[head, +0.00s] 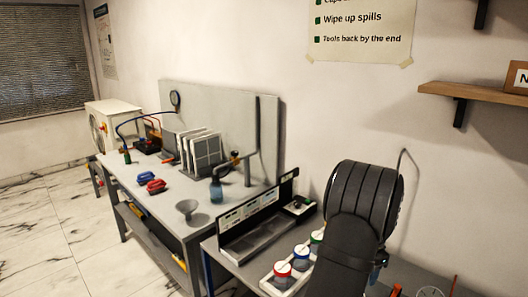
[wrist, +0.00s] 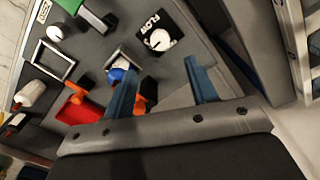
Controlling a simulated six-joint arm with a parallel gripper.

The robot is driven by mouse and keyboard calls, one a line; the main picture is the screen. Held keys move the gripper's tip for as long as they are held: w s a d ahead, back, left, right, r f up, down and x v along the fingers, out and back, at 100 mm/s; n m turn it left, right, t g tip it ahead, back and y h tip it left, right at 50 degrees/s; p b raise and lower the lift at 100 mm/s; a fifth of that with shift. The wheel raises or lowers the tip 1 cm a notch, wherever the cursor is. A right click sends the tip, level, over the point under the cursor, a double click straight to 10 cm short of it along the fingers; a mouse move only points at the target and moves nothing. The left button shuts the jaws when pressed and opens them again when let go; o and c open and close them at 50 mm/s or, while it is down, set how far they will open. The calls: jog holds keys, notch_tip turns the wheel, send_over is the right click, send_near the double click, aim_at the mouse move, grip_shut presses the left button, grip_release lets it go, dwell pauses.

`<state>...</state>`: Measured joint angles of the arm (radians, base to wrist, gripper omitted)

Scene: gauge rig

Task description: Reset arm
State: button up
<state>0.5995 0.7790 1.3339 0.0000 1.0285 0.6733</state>
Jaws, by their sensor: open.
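My gripper (wrist: 160,72) shows in the wrist view with its two blue fingers spread apart and nothing between them. It is over a dark grey surface with several small items. In the head view my black arm stands at the lower right, and my gripper cannot be made out there. A black box with a white dial (wrist: 158,40) lies just beyond the fingertips. A blue and white round part (wrist: 122,74) and a red part (wrist: 78,110) are left of the fingers. Orange pieces (wrist: 150,88) show near the left finger, partly hidden by it.
A tray with colored-lid jars (head: 283,270) stands close to my arm. A wooden shelf (head: 470,93) juts from the wall at right. The floor at left is clear.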

notch_tip(320, 180, down, 10)
jog(key=shift+f, duration=0.1)
jog(key=shift+r, duration=0.2)
dwell(0.3)
